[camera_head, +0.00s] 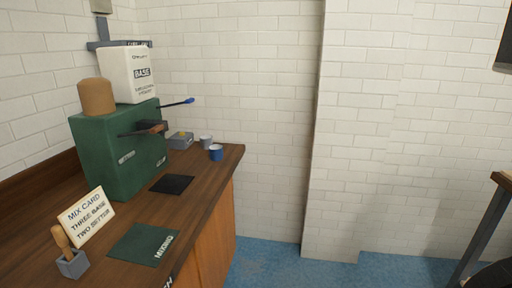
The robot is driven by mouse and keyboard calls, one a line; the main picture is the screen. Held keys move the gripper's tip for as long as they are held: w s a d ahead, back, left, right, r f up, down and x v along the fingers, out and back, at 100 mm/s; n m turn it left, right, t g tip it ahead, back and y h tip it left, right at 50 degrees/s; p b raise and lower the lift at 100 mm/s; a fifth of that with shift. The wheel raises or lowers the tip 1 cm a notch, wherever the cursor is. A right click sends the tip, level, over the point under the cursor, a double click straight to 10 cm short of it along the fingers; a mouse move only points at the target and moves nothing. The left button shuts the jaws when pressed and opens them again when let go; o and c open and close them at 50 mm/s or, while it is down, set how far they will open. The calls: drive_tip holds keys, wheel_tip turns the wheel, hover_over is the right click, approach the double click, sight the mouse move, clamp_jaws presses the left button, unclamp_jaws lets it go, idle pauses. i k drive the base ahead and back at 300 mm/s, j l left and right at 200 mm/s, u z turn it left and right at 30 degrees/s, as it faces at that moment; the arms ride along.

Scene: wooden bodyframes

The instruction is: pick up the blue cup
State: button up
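The blue cup (216,153) stands upright on the wooden counter (204,203), near its far right corner. A grey-white cup (206,141) stands just behind it and slightly to the left; I cannot tell whether the two touch. Nothing in front hides the blue cup. My gripper is not in view.
A green machine (118,150) with a white BASE container (128,74) and a protruding blue-tipped lever (188,101) stands left of the cups. A black mat (172,184) and green mat (143,244) lie nearer. Blue floor (280,268) is open at right.

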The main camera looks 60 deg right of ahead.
sight(215, 151)
drive_tip(key=z, duration=1.15)
